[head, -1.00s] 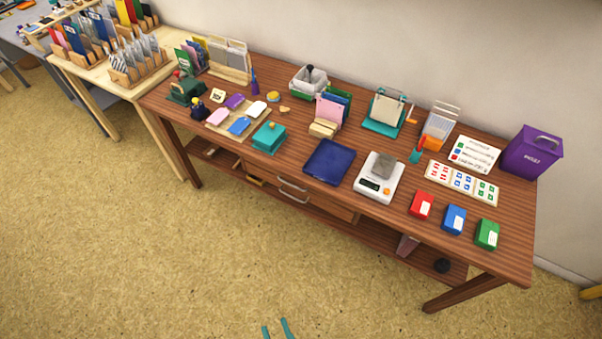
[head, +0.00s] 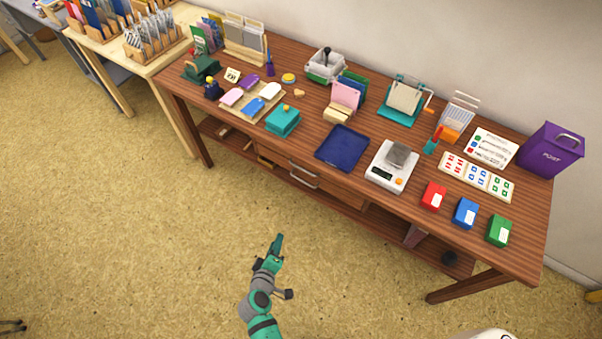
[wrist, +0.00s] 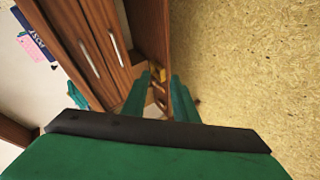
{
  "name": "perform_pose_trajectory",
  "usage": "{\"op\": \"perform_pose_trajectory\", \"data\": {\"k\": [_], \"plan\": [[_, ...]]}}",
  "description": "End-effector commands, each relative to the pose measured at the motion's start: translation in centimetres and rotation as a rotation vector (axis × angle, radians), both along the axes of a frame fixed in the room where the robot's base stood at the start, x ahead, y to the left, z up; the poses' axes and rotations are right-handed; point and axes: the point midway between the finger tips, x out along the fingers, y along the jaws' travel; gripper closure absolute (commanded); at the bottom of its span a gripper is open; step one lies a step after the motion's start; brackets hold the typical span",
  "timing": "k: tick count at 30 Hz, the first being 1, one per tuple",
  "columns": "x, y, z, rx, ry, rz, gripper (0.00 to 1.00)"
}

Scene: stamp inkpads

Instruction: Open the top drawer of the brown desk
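The brown desk (head: 400,205) stands along the wall in the head view. Its front has two drawers one above the other, each with a metal bar handle, and both look closed. The top drawer's handle (head: 303,166) is just below the tabletop edge; the lower handle (head: 303,182) is beneath it. In the wrist view the picture is turned: the top handle (wrist: 90,58) is on the left and the lower handle (wrist: 115,48) to its right. My gripper (head: 279,239) is in front of the desk, apart from the handles. In the wrist view its green fingers (wrist: 160,90) are spread and empty.
The desktop holds a blue tray (head: 343,163), a white scale (head: 384,179), a teal box (head: 283,121), red, blue and green boxes, and a purple post bin (head: 551,152). A lower shelf (head: 350,213) runs under the drawers. The floor before the desk is clear.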

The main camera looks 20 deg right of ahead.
Motion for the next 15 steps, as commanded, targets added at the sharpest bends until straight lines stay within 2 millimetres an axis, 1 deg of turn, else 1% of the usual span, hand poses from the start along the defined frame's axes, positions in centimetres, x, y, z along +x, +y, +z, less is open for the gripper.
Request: {"op": "perform_pose_trajectory", "data": {"k": [1, 3, 5, 6, 10, 12, 15], "plan": [[2.4, -0.8, 0.5, -0.064, 0.003, -0.017, 0.74], [4.8, -2.2, 1.4, -0.154, 0.012, -0.047, 0.74], [6.9, -3.3, 2.4, -0.230, 0.018, -0.077, 0.74], [8.1, -4.1, 3.2, -0.277, 0.020, -0.098, 0.74], [11.3, -6.0, 5.9, -0.410, 0.018, -0.161, 0.74], [12.4, -6.8, 7.2, -0.462, 0.016, -0.190, 0.74], [13.5, -7.5, 8.5, -0.509, 0.012, -0.218, 0.74]]}}
